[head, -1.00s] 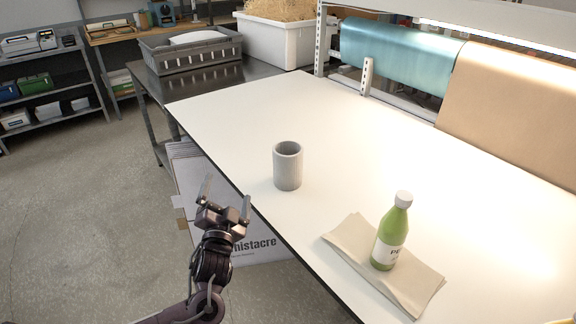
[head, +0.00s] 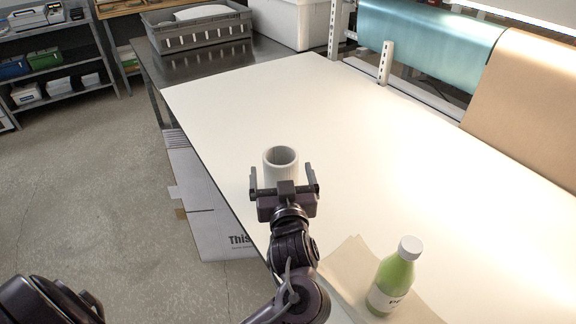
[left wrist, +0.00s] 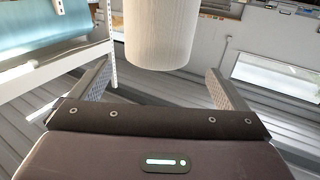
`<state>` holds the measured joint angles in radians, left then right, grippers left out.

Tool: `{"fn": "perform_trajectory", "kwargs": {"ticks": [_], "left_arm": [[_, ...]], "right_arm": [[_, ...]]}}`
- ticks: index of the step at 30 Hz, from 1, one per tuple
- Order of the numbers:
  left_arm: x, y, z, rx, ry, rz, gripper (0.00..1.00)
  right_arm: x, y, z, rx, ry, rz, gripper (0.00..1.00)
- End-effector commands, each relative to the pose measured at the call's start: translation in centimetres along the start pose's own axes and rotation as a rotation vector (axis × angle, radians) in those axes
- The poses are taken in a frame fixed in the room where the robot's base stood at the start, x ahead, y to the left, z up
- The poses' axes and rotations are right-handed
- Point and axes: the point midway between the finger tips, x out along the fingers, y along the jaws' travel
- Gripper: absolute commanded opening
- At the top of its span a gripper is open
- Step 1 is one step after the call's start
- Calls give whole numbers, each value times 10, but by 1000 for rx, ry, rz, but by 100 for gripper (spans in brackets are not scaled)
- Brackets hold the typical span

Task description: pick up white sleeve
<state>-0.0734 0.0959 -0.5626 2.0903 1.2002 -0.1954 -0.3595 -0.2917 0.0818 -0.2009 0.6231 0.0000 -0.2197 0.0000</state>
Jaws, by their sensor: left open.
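The white sleeve (head: 281,160) is a pale, ribbed, hollow cylinder standing upright on the white table near its left edge. My left gripper (head: 284,180) is open in front of the sleeve in the head view, with a finger showing to each side of it. My gripper hides the sleeve's lower part there. In the left wrist view the sleeve (left wrist: 160,32) is ahead, centred between the two spread fingers (left wrist: 160,88) and just beyond their tips. My right gripper is not in view.
A green bottle with a white cap (head: 396,275) stands on folded brown paper (head: 346,262) at the front right. Teal and brown paper rolls (head: 430,45) hang at the back right. A grey crate (head: 200,33) sits on a metal table at the back. The middle of the white table (head: 360,150) is clear.

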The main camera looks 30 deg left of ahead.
Motion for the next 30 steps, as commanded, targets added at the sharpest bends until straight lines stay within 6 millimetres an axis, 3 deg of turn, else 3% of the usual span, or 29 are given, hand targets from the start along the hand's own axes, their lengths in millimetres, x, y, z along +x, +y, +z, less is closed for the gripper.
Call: {"fn": "perform_trajectory", "kwargs": {"ticks": [15, 25, 30], "left_arm": [[65, 8, 4, 4, 1, -1, 96], [73, 8, 6, 1, -1, 0, 96], [73, 8, 6, 1, -1, 0, 74]], "right_arm": [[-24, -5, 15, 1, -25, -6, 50], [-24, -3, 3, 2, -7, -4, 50], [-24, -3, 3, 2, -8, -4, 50]]}}
